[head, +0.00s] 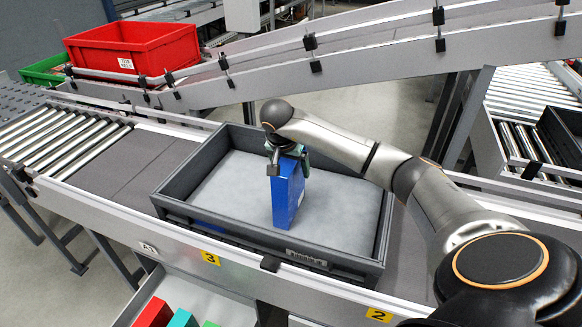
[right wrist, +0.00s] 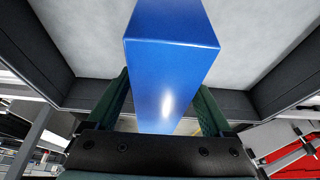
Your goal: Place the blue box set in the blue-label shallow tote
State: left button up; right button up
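A tall blue box (head: 287,192) is upright inside a dark grey shallow tote (head: 175,187) with a light grey floor. A patch of blue shows low on the tote's front left side (head: 207,226); no print on it is readable. My right gripper (head: 288,155) comes in from the right and is shut on the upper end of the blue box. In the right wrist view the blue box (right wrist: 172,70) sits between the green fingers, over the tote floor. I cannot tell whether its lower end touches the floor. My left gripper is not in view.
The tote sits on a conveyor with rollers (head: 50,133) at its left. A raised rail (head: 330,65) runs behind it. A red crate (head: 125,50) stands at the back left. Below the front edge, a bin holds red (head: 152,314), teal (head: 183,319) and green items.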

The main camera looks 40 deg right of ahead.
jog(key=shift+r, duration=0.1)
jog(key=v, duration=1.2)
dwell(0.4)
